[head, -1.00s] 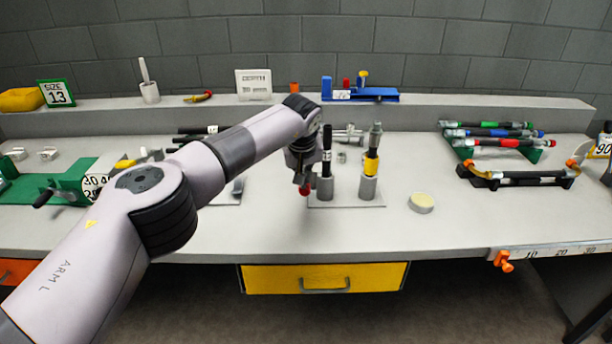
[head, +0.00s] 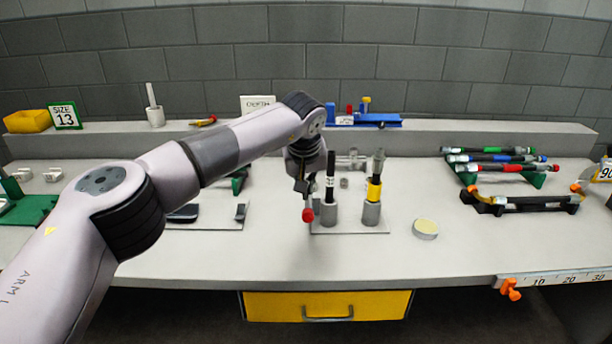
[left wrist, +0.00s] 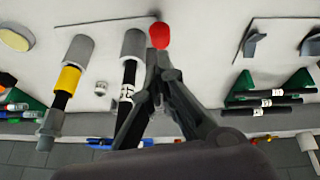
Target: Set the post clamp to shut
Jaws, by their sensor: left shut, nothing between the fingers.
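A red knob (head: 307,215) shows at the left edge of a grey plate (head: 350,229), beside the post holding a black tool (head: 330,180). I take it for the post clamp's handle, but its stem and the clamp's setting are hidden or too small to tell. My left gripper (head: 306,198) is shut, pointing down just above the knob. In the left wrist view the shut fingertips (left wrist: 157,66) sit right beside the red knob (left wrist: 160,36); I cannot tell if they touch it. My right gripper is not in view.
A second grey post with a yellow-banded tool (head: 375,187) stands right of the black one. A pale round disc (head: 425,228) lies further right. A black holder (head: 525,205) and several banded tools (head: 505,160) lie at right. The front counter is clear.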

